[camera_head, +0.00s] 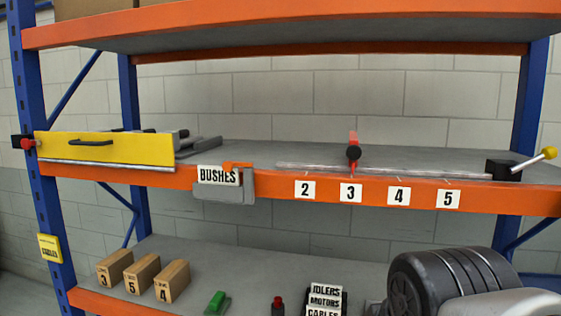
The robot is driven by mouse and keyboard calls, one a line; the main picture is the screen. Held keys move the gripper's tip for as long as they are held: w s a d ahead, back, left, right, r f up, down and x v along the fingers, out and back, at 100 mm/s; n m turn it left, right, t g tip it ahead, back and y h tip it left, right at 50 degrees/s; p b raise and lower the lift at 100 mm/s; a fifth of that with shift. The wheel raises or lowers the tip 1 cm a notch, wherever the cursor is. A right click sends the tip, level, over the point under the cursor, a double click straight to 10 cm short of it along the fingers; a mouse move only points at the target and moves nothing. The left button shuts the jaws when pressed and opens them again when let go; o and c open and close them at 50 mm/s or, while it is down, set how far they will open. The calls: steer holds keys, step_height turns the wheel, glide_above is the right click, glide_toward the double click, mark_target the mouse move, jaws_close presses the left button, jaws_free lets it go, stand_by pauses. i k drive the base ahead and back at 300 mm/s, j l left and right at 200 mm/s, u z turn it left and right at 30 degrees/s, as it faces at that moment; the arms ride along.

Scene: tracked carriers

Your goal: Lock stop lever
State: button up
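A lever with a yellow ball knob (549,153) sticks out from a black block (502,170) at the right end of the middle shelf. Its pale rod slants up to the right. A metal rail (300,168) runs along the shelf's front edge to the black block. A red stop with a black knob (353,153) stands on the rail above the label 3. I cannot tell which of these is the stop lever, or whether either is locked. My gripper is not in view.
A yellow drawer front (110,149) is at the left, with a red knob (28,144) beside it. A BUSHES label holder (218,177) hangs on the orange beam. Wooden blocks (142,273) stand on the lower shelf. My dark ribbed arm part (450,280) fills the lower right.

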mark_target(549, 153)
steer(key=z, duration=1.45)
steer(key=k, duration=0.35)
steer(key=i, duration=0.35)
